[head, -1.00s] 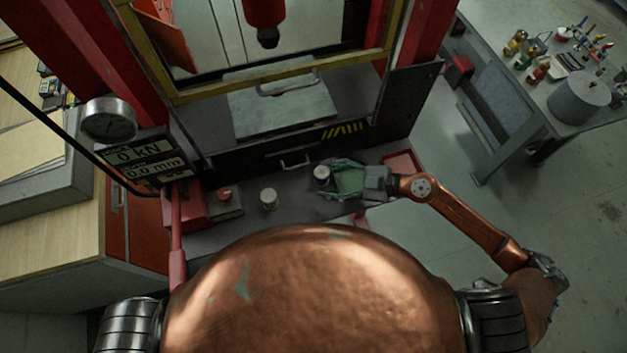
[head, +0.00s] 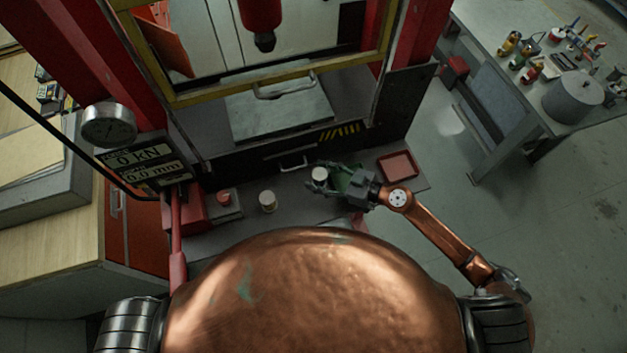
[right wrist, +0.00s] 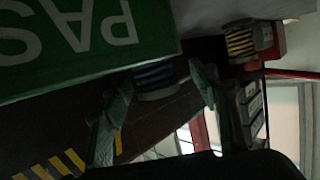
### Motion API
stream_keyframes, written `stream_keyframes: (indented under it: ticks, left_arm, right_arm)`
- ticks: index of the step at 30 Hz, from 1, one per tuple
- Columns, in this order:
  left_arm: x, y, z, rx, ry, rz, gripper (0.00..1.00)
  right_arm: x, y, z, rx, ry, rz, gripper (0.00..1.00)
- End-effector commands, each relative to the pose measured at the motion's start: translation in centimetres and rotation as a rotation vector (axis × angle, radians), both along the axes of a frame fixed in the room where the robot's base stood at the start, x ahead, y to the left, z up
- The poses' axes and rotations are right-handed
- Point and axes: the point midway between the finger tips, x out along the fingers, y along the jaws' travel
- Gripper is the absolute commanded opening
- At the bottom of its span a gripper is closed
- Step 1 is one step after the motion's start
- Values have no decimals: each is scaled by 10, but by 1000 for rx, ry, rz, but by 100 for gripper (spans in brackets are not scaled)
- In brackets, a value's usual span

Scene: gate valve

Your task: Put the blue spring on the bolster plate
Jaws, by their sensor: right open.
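The blue spring (right wrist: 157,76) shows in the right wrist view as dark blue coils between the two fingers of my right gripper (right wrist: 160,80). In the head view a pale-topped cylinder (head: 319,174), which looks like this spring, stands on the dark bench at the tips of the right gripper (head: 325,182). The right gripper is open, its fingers on either side of the spring; whether they touch it I cannot tell. My left gripper is not in view.
A yellow spring (right wrist: 240,41) stands near the blue one; another pale-topped cylinder (head: 267,201) is left on the bench. A green box marked PASS (right wrist: 85,35) is close to the right gripper. A red tray (head: 398,166) lies right. The press's yellow frame (head: 270,86) crosses above the plate.

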Motion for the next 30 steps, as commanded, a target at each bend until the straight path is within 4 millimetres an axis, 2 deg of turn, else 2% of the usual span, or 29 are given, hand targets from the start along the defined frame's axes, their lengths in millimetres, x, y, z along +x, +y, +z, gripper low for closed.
stream_keyframes:
  ticks: [7,30]
  left_arm:
    - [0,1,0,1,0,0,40]
    - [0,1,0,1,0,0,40]
  right_arm:
    - [0,0,0,0,0,-1,53]
    - [0,0,0,0,-1,-2,0]
